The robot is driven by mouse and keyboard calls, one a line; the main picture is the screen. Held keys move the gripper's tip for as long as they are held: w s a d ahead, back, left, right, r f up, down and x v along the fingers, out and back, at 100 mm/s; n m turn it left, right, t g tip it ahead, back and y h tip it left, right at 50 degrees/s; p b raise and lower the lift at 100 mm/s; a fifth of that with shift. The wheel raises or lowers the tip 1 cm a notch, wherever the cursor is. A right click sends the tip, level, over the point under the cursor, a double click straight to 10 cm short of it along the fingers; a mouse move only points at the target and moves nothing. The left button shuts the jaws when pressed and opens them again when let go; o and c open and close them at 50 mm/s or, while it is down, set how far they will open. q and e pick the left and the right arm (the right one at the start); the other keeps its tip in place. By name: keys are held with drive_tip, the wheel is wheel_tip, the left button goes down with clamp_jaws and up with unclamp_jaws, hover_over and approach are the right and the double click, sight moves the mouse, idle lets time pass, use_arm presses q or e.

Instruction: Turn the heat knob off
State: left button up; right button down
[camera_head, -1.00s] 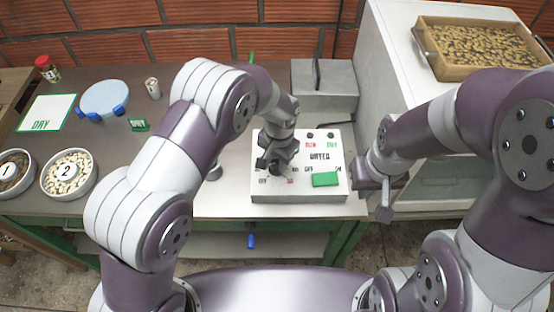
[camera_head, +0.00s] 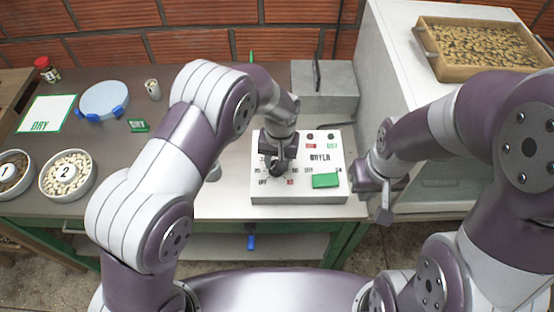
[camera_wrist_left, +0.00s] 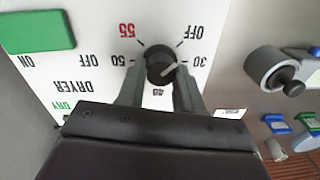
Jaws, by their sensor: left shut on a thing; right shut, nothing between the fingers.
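The white dryer control box (camera_head: 330,147) sits on the bench in the middle of the head view. In the left wrist view its panel (camera_wrist_left: 100,70) appears upside down. The dark heat knob (camera_wrist_left: 160,63) has a scale around it marked OFF, 30, 40, 50 and a red 55. The knob's pale pointer line is directed toward the 30 mark. My left gripper (camera_wrist_left: 158,88) is shut on the heat knob, one finger on each side; it also shows over the box in the head view (camera_head: 277,168). My right gripper (camera_head: 382,212) is shut and empty, right of the box.
A green button (camera_head: 325,180) is on the box, close to my left gripper. A grey block (camera_head: 323,88) stands behind the box. Bowls of beans (camera_head: 68,188) stand at the left. A wooden tray of beans (camera_head: 440,65) sits at the upper right.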

use_arm(q)
drive_tip(key=shift+w, duration=0.1)
drive_tip(key=o, duration=1)
drive_tip(key=shift+o, duration=0.2)
wheel_tip(320, 180, up, 13)
drive_tip(key=shift+d, duration=0.3)
drive_tip(key=shift+f, duration=0.15)
